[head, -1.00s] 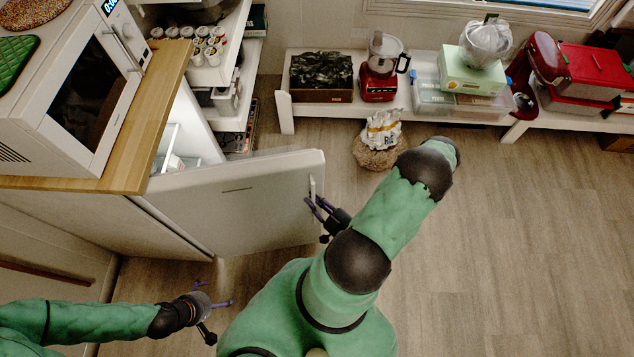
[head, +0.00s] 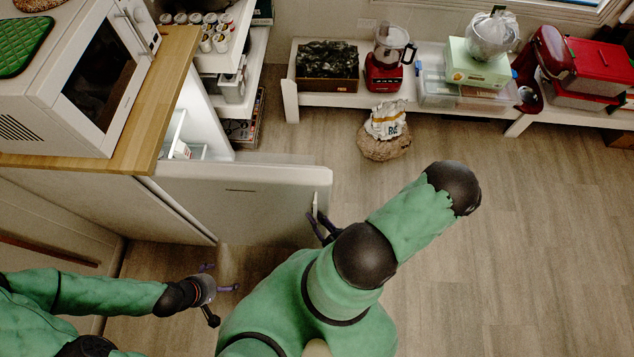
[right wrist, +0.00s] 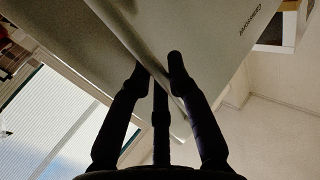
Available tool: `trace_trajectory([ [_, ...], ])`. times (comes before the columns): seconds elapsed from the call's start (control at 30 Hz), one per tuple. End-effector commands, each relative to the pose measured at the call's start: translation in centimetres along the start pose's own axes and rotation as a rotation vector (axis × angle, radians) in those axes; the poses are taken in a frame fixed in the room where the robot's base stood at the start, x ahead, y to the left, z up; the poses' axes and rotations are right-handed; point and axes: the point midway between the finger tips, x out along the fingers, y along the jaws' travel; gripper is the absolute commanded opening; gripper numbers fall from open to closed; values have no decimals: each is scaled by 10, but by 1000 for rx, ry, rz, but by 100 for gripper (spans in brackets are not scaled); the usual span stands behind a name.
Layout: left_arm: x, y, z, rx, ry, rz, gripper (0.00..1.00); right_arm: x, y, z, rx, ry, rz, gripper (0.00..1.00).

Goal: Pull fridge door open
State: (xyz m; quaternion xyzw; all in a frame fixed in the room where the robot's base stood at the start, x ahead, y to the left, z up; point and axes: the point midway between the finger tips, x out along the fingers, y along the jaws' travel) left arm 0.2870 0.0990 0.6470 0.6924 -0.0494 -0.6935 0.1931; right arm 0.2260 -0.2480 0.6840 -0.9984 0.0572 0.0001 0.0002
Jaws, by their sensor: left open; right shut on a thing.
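The white fridge door (head: 245,203) stands wide open, swung out from the fridge under the wooden counter. Its handle (head: 315,205) is on the outer face near the free edge. My right gripper (head: 321,226) is shut on the handle; my arm partly hides it. The lit fridge interior (head: 182,140) shows behind the door.
A microwave (head: 85,85) stands on the wooden counter (head: 160,110). A woven basket (head: 384,148) with a bag sits on the floor beyond the door. A low white bench (head: 420,105) carries a red blender (head: 385,72) and boxes. The floor at right is clear.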

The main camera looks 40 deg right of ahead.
Motion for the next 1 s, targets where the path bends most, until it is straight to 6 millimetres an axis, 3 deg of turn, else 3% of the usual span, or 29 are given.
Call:
trace_trajectory([
  [0.2,0,0,0,0,0,0,100,0,2,0,-3,0,3,0],
  [0.23,0,0,0,0,0,0,100,0,2,0,-3,0,3,21],
  [0.3,0,0,0,0,0,0,100,0,2,0,-3,0,3,41],
  [0.33,0,0,0,0,0,0,100,0,2,0,-3,0,3,42],
  [0.73,0,0,0,0,0,0,100,-2,1,0,-1,-1,3,42],
  [1.0,0,0,0,0,0,0,100,-20,3,1,-1,-2,7,42],
])
